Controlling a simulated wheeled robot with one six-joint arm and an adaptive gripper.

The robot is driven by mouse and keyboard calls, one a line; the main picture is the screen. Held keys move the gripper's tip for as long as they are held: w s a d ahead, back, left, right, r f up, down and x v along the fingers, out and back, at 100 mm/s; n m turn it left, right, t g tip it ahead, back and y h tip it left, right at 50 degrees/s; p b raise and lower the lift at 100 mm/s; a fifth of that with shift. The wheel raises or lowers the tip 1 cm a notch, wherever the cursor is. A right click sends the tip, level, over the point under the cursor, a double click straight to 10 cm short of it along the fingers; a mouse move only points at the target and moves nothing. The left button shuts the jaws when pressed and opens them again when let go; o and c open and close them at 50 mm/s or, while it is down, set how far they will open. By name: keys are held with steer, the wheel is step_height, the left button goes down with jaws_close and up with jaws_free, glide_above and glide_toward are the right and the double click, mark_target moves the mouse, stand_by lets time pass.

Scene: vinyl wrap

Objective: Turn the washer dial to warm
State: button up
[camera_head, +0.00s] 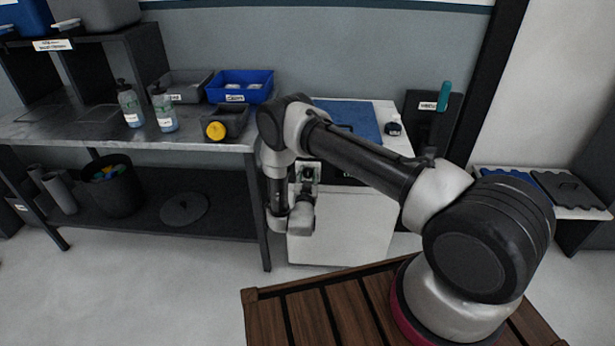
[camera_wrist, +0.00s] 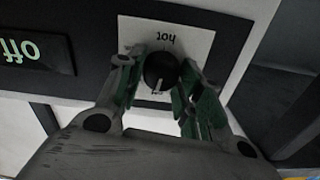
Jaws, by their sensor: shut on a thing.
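The washer is a white box (camera_head: 345,232) with a blue top, standing right of the workbench. My arm covers part of its front. In the wrist view, a round black dial (camera_wrist: 161,66) sits on a white plate (camera_wrist: 195,38) marked "hot", which reads upside down. A pale pointer mark on the dial faces down in the picture, away from "hot". My gripper (camera_wrist: 163,78) is shut on the dial, one green-padded finger on each side. A dark display (camera_wrist: 35,53) left of the plate reads "off" in green. No "warm" mark is visible.
The workbench (camera_head: 60,130) at left holds bottles, a blue bin (camera_head: 240,86) and a grey tray. A small dark item (camera_head: 393,128) lies on the washer's top right. A dark panel with a teal handle (camera_head: 443,97) stands to the right. The floor at left is open.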

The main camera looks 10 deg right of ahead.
steer(key=m, duration=0.6)
steer(key=shift+d, duration=0.1)
steer(key=m, duration=0.5)
steer(key=shift+f+m, duration=0.15)
steer(key=shift+m, duration=0.25)
steer(key=m, duration=0.5)
steer(key=shift+f, duration=0.1)
steer(key=m, duration=0.5)
steer(key=shift+f+m, duration=0.1)
steer(key=shift+m, duration=0.2)
steer(key=o, duration=1)
